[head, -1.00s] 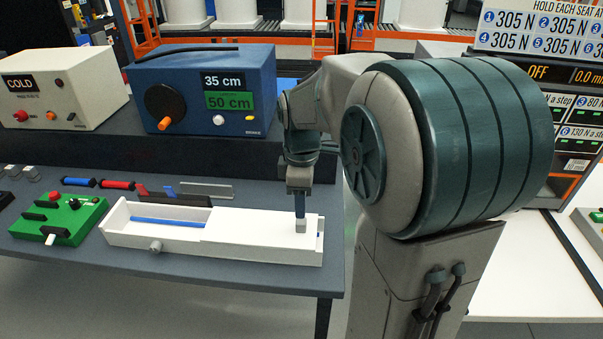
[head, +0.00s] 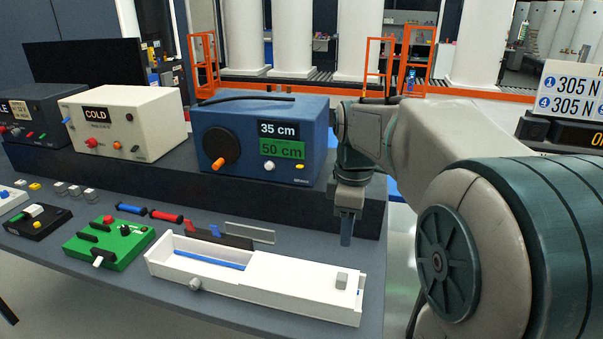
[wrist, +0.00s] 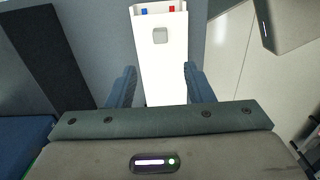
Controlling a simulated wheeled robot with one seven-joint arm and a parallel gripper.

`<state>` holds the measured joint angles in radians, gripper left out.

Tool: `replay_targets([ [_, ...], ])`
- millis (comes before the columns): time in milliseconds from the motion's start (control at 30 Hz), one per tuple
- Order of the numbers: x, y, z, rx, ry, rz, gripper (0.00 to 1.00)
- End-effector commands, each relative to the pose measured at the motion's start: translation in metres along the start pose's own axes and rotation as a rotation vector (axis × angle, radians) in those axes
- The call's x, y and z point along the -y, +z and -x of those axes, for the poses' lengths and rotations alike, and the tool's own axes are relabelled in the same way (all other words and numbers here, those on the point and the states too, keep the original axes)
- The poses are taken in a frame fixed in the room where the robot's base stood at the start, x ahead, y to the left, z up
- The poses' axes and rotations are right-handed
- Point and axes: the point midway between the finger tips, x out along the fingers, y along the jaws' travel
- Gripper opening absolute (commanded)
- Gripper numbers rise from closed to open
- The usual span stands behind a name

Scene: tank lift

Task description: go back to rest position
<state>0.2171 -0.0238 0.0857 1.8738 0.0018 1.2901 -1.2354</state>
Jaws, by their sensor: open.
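My gripper (head: 347,228) hangs open above the table's right part, behind the right end of a long white box (head: 300,283) in the head view. In the wrist view its two blue fingers (wrist: 160,88) stand apart with nothing between them, and the white box (wrist: 160,75) shows beyond them. The box has a lid with a small grey knob (head: 341,280) on its right part; the knob also shows in the wrist view (wrist: 160,36). The gripper is apart from the knob.
A blue instrument (head: 262,145) reading 35 cm and 50 cm stands on the dark shelf (head: 200,190) close left of my arm. A cream COLD box (head: 125,122) stands further left. A green control box (head: 108,243), red and blue rods and dark plates lie on the table.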

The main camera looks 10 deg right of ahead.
Motion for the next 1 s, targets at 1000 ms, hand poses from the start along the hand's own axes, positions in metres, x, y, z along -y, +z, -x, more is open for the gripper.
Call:
replay_targets([
  [1000, 0.15, 0.02, -0.072, -0.233, 0.141, -1.102, 0.47],
])
